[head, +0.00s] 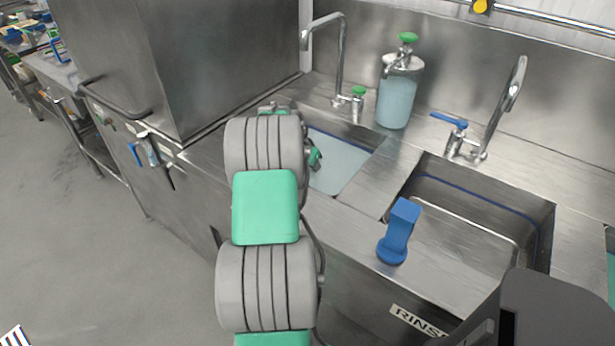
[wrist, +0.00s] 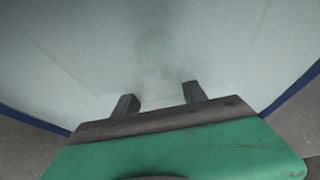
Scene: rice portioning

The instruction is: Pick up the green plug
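In the wrist view, my gripper (wrist: 160,98) points down into a basin of pale, cloudy water. Its two grey fingers stand apart with nothing visible between them. A faint greenish shape (wrist: 157,46) shows blurred through the water ahead of the fingers; it may be the green plug, but I cannot tell for sure. In the head view, the left basin (head: 338,160) holds pale water, and my arm covers part of it. The fingers are hidden there, and no green plug is clearly visible.
A blue plug (head: 398,232) stands on the front ledge by the empty-looking right basin (head: 470,222). A green-topped soap dispenser (head: 396,98), a left tap (head: 341,60) and a right tap (head: 500,105) stand behind the basins. A steel cabinet (head: 190,60) rises at left.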

